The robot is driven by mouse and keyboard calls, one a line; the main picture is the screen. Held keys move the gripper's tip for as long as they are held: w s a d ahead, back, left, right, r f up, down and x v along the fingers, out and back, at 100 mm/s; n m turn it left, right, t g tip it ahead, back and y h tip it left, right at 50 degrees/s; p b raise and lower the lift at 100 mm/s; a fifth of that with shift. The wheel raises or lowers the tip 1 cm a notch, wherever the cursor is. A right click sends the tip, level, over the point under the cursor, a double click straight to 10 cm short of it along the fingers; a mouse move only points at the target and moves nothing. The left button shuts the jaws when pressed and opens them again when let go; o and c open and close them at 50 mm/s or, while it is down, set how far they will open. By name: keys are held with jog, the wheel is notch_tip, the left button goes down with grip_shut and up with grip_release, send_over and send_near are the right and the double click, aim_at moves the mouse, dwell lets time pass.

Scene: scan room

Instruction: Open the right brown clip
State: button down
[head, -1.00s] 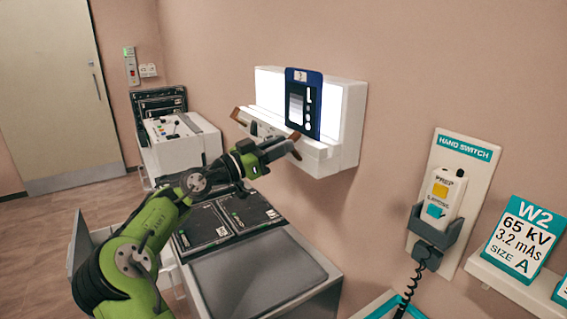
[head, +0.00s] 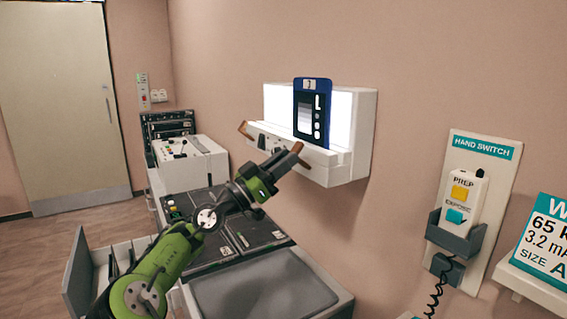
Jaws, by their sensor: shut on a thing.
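The right brown clip (head: 296,148) is a small brown lever at the front ledge of the white lit box (head: 362,125) on the wall. My gripper (head: 290,157) is at this clip, its dark fingers shut on it from the front left. The fingers hide the clip's lower part and how it meets the ledge. The left brown clip (head: 245,130) sticks out at the ledge's left end, apart from my gripper. A blue-framed film card (head: 311,110) stands upright against the lit panel, behind the right clip.
A cabinet with dark cassettes (head: 255,230) and a grey top (head: 262,287) lies below my arm. An open drawer (head: 80,270) is at left. A hand switch (head: 462,205) hangs on the right wall, with a W2 sign (head: 545,235) beside it.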

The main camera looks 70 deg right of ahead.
jog(key=c, duration=0.9)
grip_release()
jog(key=p+v, duration=0.1)
jog(key=v, duration=1.4)
jog(key=shift+w+a+f, duration=0.2)
jog(key=shift+w+f, duration=0.05)
jog(key=shift+f, duration=0.05)
